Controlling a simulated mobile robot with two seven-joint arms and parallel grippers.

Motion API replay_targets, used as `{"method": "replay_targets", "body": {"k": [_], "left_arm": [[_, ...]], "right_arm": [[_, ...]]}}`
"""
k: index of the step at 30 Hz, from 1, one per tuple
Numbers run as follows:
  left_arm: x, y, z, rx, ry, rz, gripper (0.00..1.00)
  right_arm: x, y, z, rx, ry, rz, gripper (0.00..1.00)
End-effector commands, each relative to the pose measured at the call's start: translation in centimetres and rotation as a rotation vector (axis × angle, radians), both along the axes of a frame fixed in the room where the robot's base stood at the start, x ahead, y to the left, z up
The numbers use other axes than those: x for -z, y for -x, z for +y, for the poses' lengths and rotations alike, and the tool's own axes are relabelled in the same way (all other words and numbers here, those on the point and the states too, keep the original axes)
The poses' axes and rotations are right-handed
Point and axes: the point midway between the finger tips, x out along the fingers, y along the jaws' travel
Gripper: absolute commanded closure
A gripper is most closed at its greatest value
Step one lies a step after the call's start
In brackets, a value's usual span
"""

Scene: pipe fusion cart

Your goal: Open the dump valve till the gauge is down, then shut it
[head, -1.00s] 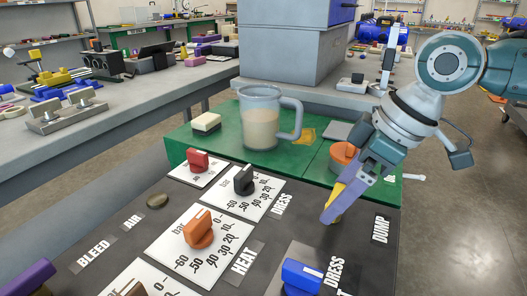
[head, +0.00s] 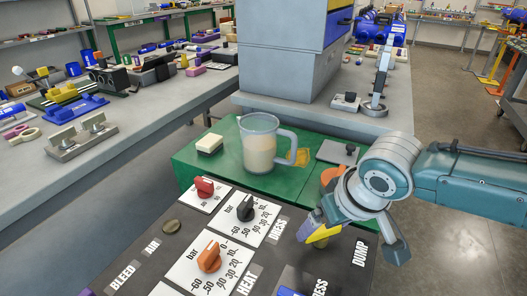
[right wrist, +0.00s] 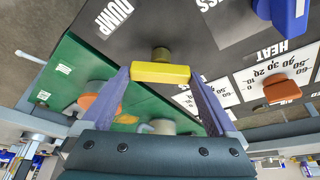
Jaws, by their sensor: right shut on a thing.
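The dump valve is a yellow bar handle (head: 322,236) on the dark panel, near the DUMP label (head: 359,253). In the right wrist view the handle (right wrist: 160,73) lies crosswise between the purple fingers, with a round brass-coloured stem (right wrist: 161,53) beyond it. My right gripper (head: 314,229) is shut on this handle; its wrist partly hides it in the head view. Dials marked in bar carry a black knob (head: 245,208) and an orange knob (head: 209,257). I cannot tell which is the task's gauge or read a needle. My left gripper is not in view.
A jug (head: 259,146) with pale liquid, a cream block (head: 209,143) and a grey plate (head: 338,151) stand on the green board (head: 215,170) behind the panel. A red knob (head: 204,187) is at the panel's far left. A blue knob (right wrist: 290,18) is near the gripper.

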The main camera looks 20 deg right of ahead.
Motion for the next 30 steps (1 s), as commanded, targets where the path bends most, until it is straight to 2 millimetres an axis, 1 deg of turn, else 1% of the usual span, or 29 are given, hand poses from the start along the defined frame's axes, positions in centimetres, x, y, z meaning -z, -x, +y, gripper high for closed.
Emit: {"method": "replay_targets", "body": {"k": [1,9,15,21,30], "left_arm": [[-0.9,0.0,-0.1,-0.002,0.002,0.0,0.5],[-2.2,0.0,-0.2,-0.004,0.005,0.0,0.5],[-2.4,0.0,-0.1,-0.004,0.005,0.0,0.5],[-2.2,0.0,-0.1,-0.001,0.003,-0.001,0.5],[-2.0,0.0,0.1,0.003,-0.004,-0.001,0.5]], "right_arm": [[-0.5,0.0,0.3,0.044,-0.006,0.001,0.62],[-0.2,-0.1,0.5,0.299,-0.006,-0.001,0.62],[-0.1,-0.2,0.5,0.473,-0.006,-0.001,0.62],[0.0,-0.3,0.5,0.611,-0.005,-0.002,0.62],[0.0,-0.3,0.5,0.732,-0.003,-0.003,0.62]]}}
